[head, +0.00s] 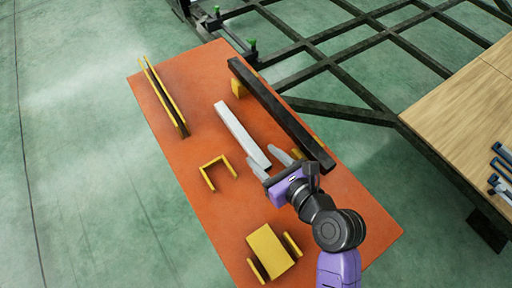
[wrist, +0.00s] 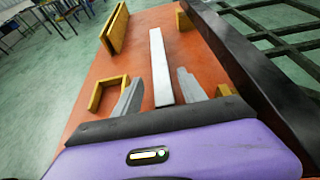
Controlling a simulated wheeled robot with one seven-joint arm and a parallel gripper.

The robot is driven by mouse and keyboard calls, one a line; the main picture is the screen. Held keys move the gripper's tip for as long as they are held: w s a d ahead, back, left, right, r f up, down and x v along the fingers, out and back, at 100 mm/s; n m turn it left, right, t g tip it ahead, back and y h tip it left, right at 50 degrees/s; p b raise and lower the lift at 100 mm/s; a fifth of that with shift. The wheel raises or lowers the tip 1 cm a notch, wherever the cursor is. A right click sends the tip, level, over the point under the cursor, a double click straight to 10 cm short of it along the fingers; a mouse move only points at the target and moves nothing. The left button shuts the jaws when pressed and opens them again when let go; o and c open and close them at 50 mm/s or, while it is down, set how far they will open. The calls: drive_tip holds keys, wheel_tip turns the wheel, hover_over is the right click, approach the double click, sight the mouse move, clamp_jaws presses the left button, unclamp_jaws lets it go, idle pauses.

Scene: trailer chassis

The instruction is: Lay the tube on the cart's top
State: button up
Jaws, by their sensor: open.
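A pale grey-white square bar (head: 240,132), likely the tube, lies along the middle of the cart's orange top (head: 340,205). In the wrist view the bar (wrist: 158,60) runs away from me between my two fingers. My gripper (head: 260,157) is open, with one finger on each side of the bar's near end. Clear gaps show between bar and fingers in the wrist view (wrist: 161,75), so it is not held. I cannot tell how high the fingertips are above the top. The bar's near end is partly hidden by my gripper in the head view.
A long black bar (head: 280,112) lies on yellow blocks close to the right of my gripper. Yellow brackets (head: 217,168), a yellow holder (head: 163,95) and a yellow block (head: 270,251) stand on the orange top. A dark frame (head: 340,110) and wooden table (head: 470,110) are beyond.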

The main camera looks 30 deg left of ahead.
drive_tip(key=v, duration=0.6)
drive_tip(key=shift+d+r, duration=0.1)
drive_tip(key=shift+d, duration=0.05)
drive_tip(key=shift+s+d, duration=0.1)
idle(0.3)
